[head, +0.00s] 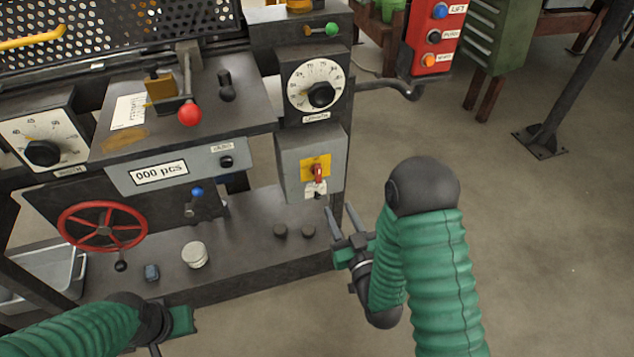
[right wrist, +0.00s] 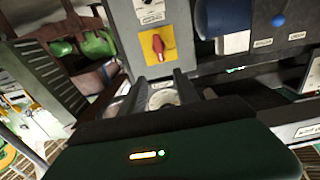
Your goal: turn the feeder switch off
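The feeder switch appears to be the red knob (head: 318,173) on a yellow plate on a grey box (head: 295,165) at the right of the machine. In the right wrist view the red knob (right wrist: 157,44) sits upright on its yellow plate, just beyond the fingers. Its label is too small to read. My right gripper (head: 342,222) is open and empty, below and slightly right of the box, fingers pointing up toward it. It also shows in the right wrist view (right wrist: 163,85), fingers apart. My left gripper (head: 172,325) is at the lower left, only partly visible; its fingers are unclear.
A dial (head: 316,85) is above the switch box. A red lever (head: 190,112), a counter panel (head: 160,172) and a red handwheel (head: 102,226) are to the left. A red button box (head: 433,40) hangs at the upper right. Open floor lies right of the machine.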

